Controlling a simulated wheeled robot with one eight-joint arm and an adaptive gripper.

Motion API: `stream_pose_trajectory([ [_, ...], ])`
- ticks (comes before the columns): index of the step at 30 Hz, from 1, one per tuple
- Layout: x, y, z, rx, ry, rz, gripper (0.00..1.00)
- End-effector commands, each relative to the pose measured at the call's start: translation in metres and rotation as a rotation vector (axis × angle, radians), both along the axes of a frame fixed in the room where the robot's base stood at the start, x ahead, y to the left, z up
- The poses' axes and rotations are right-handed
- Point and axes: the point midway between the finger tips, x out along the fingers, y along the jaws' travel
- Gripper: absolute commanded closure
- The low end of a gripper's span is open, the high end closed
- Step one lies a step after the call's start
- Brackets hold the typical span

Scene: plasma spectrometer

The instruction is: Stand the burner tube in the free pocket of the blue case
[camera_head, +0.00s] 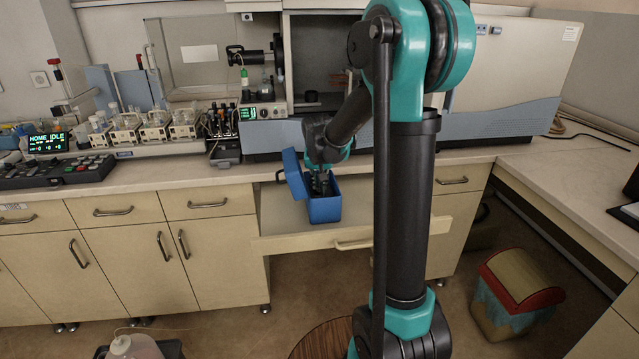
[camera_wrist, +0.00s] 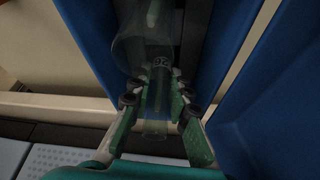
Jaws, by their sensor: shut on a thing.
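The blue case (camera_head: 324,207) stands with its lid (camera_head: 293,172) open on the pulled-out drawer below the bench. In the wrist view its blue wall (camera_wrist: 226,52) fills much of the picture. My gripper (camera_head: 321,184) reaches down into the case from above. In the wrist view my gripper (camera_wrist: 158,100) is shut on the clear glass burner tube (camera_wrist: 156,127), which has a dark printed mark. The tube lies between the case walls in that view. The pockets and the tube's lower end are hidden, so I cannot tell whether it touches the pocket floor.
The open drawer (camera_head: 285,243) has bare room on both sides of the case. The bench edge and the spectrometer (camera_head: 500,90) stand behind it. A bin (camera_head: 515,290) is on the floor at the right.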

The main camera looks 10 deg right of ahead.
Motion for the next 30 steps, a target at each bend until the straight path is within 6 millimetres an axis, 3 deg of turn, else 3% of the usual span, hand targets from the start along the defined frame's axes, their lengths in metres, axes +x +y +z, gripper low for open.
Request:
stream_pose_trajectory([
  [6, 0.000, 0.000, -0.002, 0.000, 0.000, 0.000, 1.00],
  [7, 0.000, 0.000, -0.002, 0.000, 0.000, 0.000, 0.80],
  [12, 0.000, 0.000, -0.002, 0.000, 0.000, 0.000, 0.61],
  [23, -0.001, 0.000, 0.003, 0.000, 0.000, 0.000, 0.61],
  [30, -0.014, 0.003, 0.033, 0.000, 0.000, 0.001, 0.61],
])
